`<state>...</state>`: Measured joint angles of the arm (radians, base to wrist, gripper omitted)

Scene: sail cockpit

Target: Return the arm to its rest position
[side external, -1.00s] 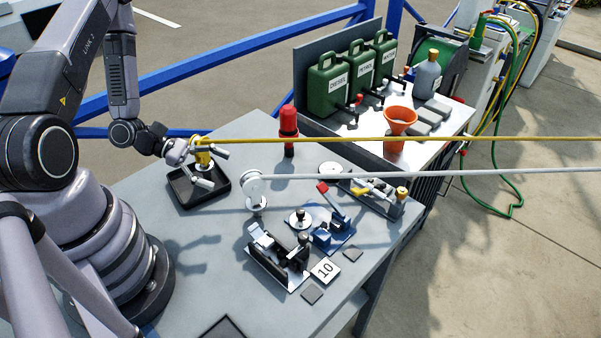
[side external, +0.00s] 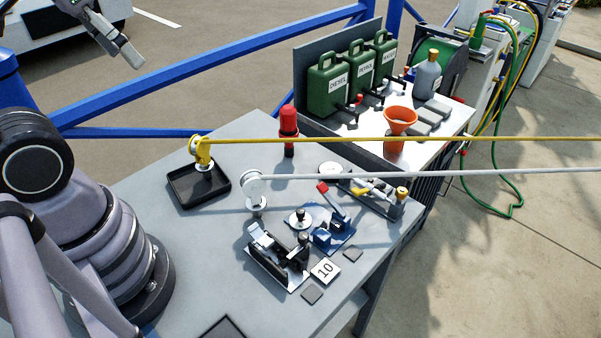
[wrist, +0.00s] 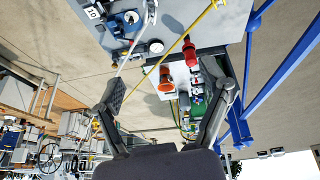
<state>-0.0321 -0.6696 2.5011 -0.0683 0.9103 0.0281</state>
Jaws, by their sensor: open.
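My gripper (side external: 122,46) is high at the top left edge of the side view, well above and behind the grey table (side external: 150,195); part of it is cut off by the frame. In the wrist view, my gripper (wrist: 168,90) has its two fingers spread wide, with nothing held between them. The yellow pulley (side external: 202,152) stands at the black tray (side external: 174,190) with a yellow rope running right from it. My gripper is apart from both.
A white pulley (side external: 253,183) with a white rope, a red cylinder (side external: 288,130) and blue and black fittings (side external: 322,236) stand on the table. Green cans (side external: 327,85) and an orange funnel (side external: 400,120) are behind. Blue rails (side external: 215,73) run below my gripper.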

